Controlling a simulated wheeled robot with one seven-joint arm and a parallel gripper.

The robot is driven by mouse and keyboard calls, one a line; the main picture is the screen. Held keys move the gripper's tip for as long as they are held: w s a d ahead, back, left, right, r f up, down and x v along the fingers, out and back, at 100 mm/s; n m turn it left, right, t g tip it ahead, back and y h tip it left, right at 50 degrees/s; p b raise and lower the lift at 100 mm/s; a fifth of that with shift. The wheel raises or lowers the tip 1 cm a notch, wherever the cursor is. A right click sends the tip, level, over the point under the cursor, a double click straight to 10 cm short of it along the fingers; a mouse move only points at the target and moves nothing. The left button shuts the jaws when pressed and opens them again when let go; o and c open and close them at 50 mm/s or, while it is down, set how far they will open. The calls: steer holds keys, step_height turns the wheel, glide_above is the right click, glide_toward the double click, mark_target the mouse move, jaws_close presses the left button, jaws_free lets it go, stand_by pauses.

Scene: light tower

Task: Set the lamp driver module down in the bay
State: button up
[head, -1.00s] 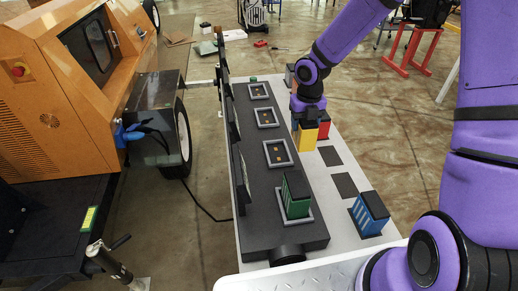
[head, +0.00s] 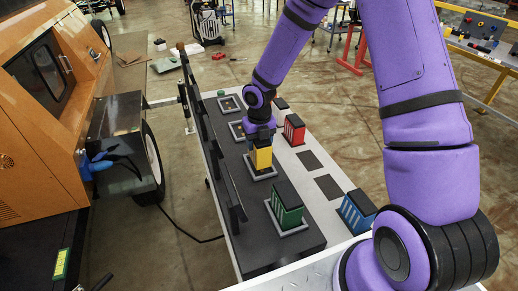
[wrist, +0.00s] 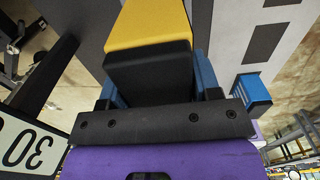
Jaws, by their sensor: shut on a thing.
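The yellow module (head: 262,157) with a black top is held upright in my gripper (head: 261,146). In the wrist view the yellow module (wrist: 150,24) fills the upper middle, its black end between the fingers. In the head view it stands over a grey-framed bay (head: 272,175) on the dark box, the third bay from the far end. The module's lower end is at or just above the frame; I cannot tell whether it touches the bay floor. The module and gripper hide most of the bay.
A green module (head: 287,205) sits in the nearest bay. Two empty bays (head: 238,130) lie farther off. A red module (head: 294,129) and a blue module (head: 357,212) stand on the light table (head: 290,175) to the right, with bare dark pads (head: 309,161) between them.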

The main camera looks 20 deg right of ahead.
steer(key=shift+f, duration=1.45)
steer(key=shift+f, duration=0.1)
steer(key=o, duration=1.3)
step_height(320, 180, up, 12)
steer(key=shift+r, duration=0.25)
